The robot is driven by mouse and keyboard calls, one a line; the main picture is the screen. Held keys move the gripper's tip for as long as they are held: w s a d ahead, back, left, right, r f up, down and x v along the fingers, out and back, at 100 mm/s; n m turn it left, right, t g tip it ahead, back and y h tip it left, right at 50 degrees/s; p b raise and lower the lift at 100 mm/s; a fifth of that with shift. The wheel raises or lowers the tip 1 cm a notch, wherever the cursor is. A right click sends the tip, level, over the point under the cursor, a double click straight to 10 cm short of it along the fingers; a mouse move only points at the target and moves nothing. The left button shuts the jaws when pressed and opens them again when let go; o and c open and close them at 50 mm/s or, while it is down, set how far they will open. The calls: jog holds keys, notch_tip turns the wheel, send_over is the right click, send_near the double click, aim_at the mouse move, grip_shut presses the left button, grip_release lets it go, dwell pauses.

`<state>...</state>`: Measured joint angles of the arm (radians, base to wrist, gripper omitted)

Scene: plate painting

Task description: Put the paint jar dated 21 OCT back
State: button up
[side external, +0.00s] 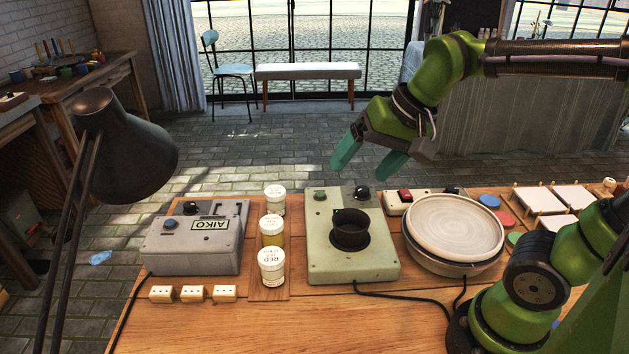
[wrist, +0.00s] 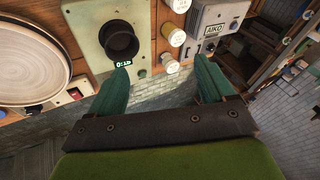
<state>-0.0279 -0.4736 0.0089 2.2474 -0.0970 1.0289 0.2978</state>
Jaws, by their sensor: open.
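Three white-lidded jars stand in a row on a wooden strip: a back jar (side external: 275,200), a middle jar (side external: 271,231) with a yellowish body, and a front jar (side external: 271,267) whose lid appears to read RED. I cannot read 21 OCT on any of them. The wrist view shows the same row, with the back jar (wrist: 170,63) nearest my fingers. My gripper (side external: 367,163) is open and empty, raised above and behind the pale green machine (side external: 318,262). That machine holds a dark round cup (side external: 350,232); I cannot see anything inside it.
A grey AIKO box (side external: 192,250) stands left of the jars, with several cream blocks (side external: 193,293) before it. A dark lamp (side external: 125,150) rises at the left. A round plate (side external: 455,225) lies on the wheel at right. The front table is mostly clear, with black cables.

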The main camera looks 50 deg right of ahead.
jog(key=s+n, duration=0.1)
jog(key=s+f+n+t, duration=0.1)
jog(key=s, duration=0.1)
jog(key=s+f+n, duration=0.1)
jog(key=s, duration=0.1)
jog(key=shift+d+t, duration=0.25)
jog(key=shift+t, duration=0.05)
dwell(0.4)
